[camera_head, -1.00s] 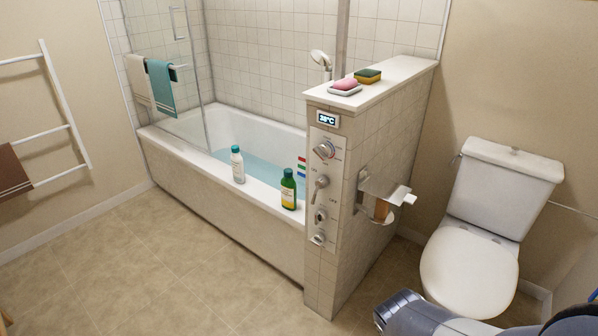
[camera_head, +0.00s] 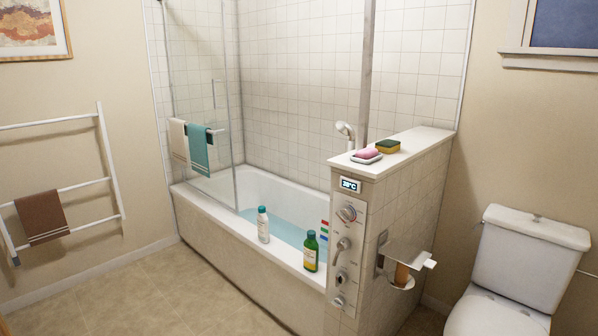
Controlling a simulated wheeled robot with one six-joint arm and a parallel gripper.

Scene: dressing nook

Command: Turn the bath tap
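The bath tap panel (camera_head: 336,271) is a pale plate on the end of the tiled half wall. It carries a round dial (camera_head: 347,213) at the top, a lever handle (camera_head: 342,245) below it, and two smaller round fittings (camera_head: 339,289) lower down. A small display (camera_head: 350,185) sits above the plate and its digits are hard to read. The bathtub (camera_head: 284,255) behind holds bluish water (camera_head: 284,229). My gripper is not in view.
A white bottle (camera_head: 263,226) and a green bottle (camera_head: 311,252) stand on the tub rim. A paper holder (camera_head: 403,266) juts from the half wall, with a toilet (camera_head: 527,262) to the right. Soap (camera_head: 367,154) and a sponge (camera_head: 388,146) lie on the ledge (camera_head: 420,143). Floor (camera_head: 170,300) at front left is clear.

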